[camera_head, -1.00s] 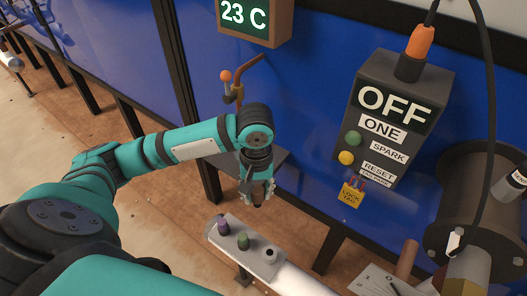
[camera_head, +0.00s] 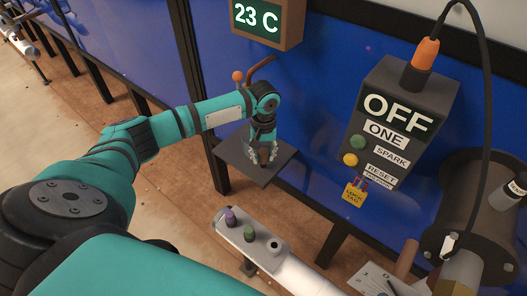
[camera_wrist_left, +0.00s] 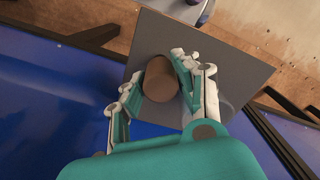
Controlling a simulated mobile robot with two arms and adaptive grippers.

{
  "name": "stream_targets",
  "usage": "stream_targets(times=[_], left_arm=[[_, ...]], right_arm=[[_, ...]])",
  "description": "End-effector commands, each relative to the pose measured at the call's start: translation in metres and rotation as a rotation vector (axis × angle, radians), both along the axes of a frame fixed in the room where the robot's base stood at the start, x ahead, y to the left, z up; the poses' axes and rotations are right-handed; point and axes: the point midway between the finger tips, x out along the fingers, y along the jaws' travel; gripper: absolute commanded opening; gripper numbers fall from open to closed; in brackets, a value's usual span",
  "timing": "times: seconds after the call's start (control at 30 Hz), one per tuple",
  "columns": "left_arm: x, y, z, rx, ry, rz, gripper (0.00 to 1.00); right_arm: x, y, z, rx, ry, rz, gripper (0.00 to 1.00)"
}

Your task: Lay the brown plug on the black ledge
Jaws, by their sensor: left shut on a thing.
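The brown plug (camera_wrist_left: 160,80) is held between the fingers of my left gripper (camera_wrist_left: 158,85) in the left wrist view. Its round brown end faces that camera. In the head view my left gripper (camera_head: 263,156) points down over the black ledge (camera_head: 243,168), a flat dark plate fixed to the blue wall. The ledge also fills the middle of the left wrist view (camera_wrist_left: 235,70) behind the plug. I cannot tell whether the plug touches the ledge. My right gripper is out of view.
A pale rail (camera_head: 255,240) with a purple plug (camera_head: 230,217), a green plug (camera_head: 249,233) and an empty-looking socket stands in front of the ledge. A control box (camera_head: 392,125) marked OFF hangs to the right. A bent copper pipe (camera_head: 262,66) is behind the arm.

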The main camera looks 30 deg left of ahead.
Motion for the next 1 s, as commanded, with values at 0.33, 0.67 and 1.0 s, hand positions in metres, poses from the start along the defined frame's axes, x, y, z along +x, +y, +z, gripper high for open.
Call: stream_targets(times=[0.33,0.67,1.0], left_arm=[[0.0,0.0,-0.005,0.0,-0.001,0.001,0.0],[0.0,0.0,-0.007,0.0,-0.001,0.001,0.55],[0.001,0.0,0.005,-0.001,-0.003,0.0,0.55]], right_arm=[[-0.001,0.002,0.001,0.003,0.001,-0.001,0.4],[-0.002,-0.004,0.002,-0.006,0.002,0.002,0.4],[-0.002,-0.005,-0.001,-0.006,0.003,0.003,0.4]])
